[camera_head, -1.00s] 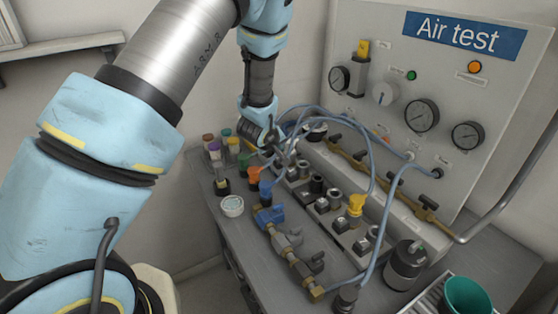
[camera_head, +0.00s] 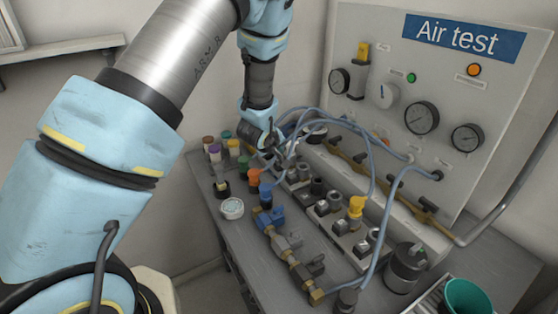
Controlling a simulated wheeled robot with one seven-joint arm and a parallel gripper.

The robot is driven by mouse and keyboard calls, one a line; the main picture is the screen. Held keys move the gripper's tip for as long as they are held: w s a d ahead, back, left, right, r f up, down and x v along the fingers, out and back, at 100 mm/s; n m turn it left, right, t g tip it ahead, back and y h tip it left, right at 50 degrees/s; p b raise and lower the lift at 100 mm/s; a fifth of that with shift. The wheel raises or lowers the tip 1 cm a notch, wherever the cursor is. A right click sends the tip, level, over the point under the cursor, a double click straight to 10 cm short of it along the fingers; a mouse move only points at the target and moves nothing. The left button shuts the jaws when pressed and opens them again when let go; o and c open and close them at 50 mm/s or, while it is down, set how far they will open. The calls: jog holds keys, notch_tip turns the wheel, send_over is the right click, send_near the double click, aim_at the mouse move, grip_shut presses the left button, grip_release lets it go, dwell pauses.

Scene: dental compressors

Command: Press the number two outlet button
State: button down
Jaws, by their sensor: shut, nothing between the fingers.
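The outlet buttons look to be among the row of small dark and metal fittings (camera_head: 328,203) on the grey block along the bench. I cannot read any numbers, so I cannot tell which one is number two. My gripper (camera_head: 279,158) is low over the far end of this row, beside the blue hoses, and looks empty. Its fingers are small in view and partly merge with the hoses and fittings behind them. I cannot tell whether the fingertips touch anything.
A brass manifold with valves (camera_head: 285,250) lies along the bench front. Blue hoses (camera_head: 385,150) arch over the fittings. Colored-cap bottles (camera_head: 215,155) stand at the far left of the bench. A black canister (camera_head: 405,268) and teal cup (camera_head: 468,297) stand at right. The Air test panel (camera_head: 440,90) rises behind.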

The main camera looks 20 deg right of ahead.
jog(key=shift+f, duration=0.1)
dwell(0.7)
jog(key=shift+f+b, duration=0.3)
jog(key=shift+b, duration=0.2)
jog(key=shift+f+b, duration=0.4)
jog(key=shift+f, duration=0.1)
dwell(0.5)
jog(key=shift+r, duration=0.1)
jog(key=shift+r+p, duration=0.45)
jog(key=shift+r, duration=0.35)
jog(key=shift+r+p, duration=1.5)
jog(key=shift+r, duration=1.05)
